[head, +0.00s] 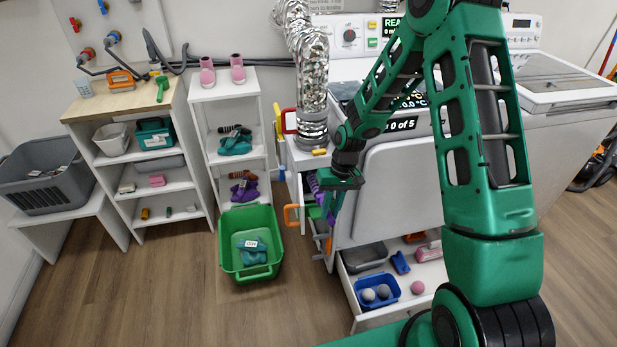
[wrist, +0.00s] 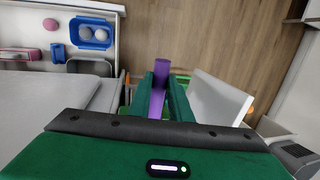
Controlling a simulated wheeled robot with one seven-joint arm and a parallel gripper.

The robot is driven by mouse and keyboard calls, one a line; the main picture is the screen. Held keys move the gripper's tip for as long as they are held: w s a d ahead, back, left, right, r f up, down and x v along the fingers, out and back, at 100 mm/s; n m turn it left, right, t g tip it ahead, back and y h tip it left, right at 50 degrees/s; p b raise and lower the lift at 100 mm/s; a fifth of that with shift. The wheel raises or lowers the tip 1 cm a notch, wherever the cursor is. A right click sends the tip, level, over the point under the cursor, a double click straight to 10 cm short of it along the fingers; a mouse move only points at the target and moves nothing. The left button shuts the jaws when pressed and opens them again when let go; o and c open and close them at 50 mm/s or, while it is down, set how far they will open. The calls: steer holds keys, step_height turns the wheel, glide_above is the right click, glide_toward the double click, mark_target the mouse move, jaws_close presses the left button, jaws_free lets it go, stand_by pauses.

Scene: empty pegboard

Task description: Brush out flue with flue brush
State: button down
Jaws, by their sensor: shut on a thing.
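My gripper (head: 331,205) points down beside the front left corner of the white machine (head: 390,185). In the wrist view its two green fingers (wrist: 160,85) are shut on a purple rod-like thing (wrist: 158,102). I cannot tell from its visible part whether this is the flue brush; no bristles show. Purple also shows just left of my gripper in the head view (head: 314,186). A silver ribbed flue duct (head: 306,60) runs down to a grey collar at the machine's left side. The inside of the flue is hidden.
A red handle (head: 289,121) and an orange handle (head: 291,215) stick out left of the machine. An open drawer (head: 375,318) holds a blue tray with balls. A green basket (head: 228,262) stands on the floor by white shelves (head: 208,150). The front left floor is clear.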

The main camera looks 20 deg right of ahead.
mark_target(334, 222)
steer(key=shift+w, duration=2)
steer(key=shift+s, duration=0.1)
steer(key=shift+s, duration=3.85)
steer(key=shift+r, duration=0.75)
steer(key=shift+s, duration=0.1)
